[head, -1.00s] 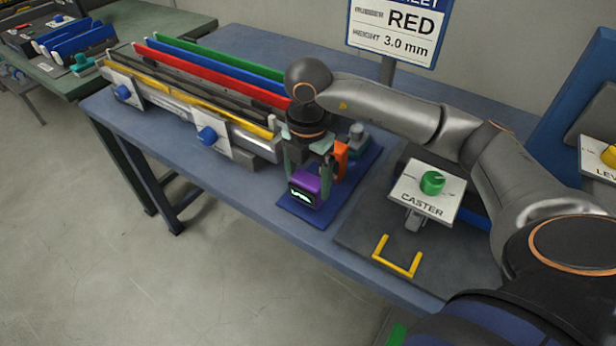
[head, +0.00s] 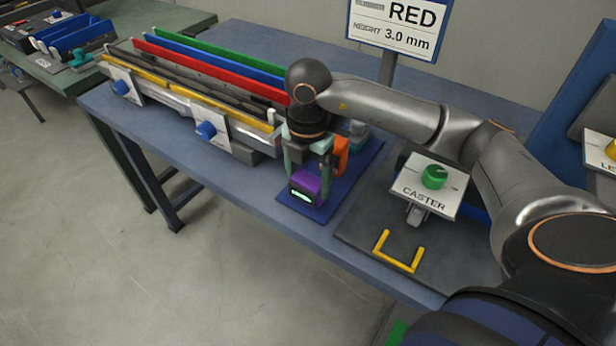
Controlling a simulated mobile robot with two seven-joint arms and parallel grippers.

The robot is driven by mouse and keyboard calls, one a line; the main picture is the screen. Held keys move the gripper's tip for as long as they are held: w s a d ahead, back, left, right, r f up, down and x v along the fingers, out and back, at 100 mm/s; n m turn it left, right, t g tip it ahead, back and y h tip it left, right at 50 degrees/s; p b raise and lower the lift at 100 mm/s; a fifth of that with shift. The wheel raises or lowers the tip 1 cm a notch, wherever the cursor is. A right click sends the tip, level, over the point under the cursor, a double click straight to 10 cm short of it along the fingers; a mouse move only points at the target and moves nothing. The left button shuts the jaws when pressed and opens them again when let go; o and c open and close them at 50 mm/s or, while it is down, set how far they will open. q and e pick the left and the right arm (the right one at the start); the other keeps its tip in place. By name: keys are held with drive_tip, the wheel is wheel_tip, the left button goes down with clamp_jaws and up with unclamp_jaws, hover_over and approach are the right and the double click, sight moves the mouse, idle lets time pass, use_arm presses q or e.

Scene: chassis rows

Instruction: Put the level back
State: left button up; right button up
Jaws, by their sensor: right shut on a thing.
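The level is a small purple box with a lit display (head: 305,190). It is at the front of a dark blue mat (head: 345,190) on the bench, and I cannot tell whether it touches the mat. My right gripper (head: 307,172) points down over the level, its greenish fingers on either side, shut on it. The fingers and wrist hide part of the level's top. My left gripper is not in view.
An orange item (head: 341,155) and a grey-teal item (head: 358,133) stand behind the gripper. A long chassis row with coloured strips and blue knobs (head: 205,130) lies left. A caster panel (head: 430,185) and yellow handle (head: 398,255) are right. A sign (head: 395,28) stands behind.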

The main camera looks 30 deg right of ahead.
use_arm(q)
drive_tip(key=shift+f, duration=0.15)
use_arm(e)
drive_tip(key=shift+f, duration=0.25)
drive_tip(key=o, duration=1.5)
wheel_tip(320, 180, up, 3)
drive_tip(key=shift+f, duration=0.1)
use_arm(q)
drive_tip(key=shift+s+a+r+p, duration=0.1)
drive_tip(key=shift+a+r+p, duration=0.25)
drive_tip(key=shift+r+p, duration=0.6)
use_arm(e)
wheel_tip(320, 180, up, 10)
drive_tip(key=shift+f, duration=0.15)
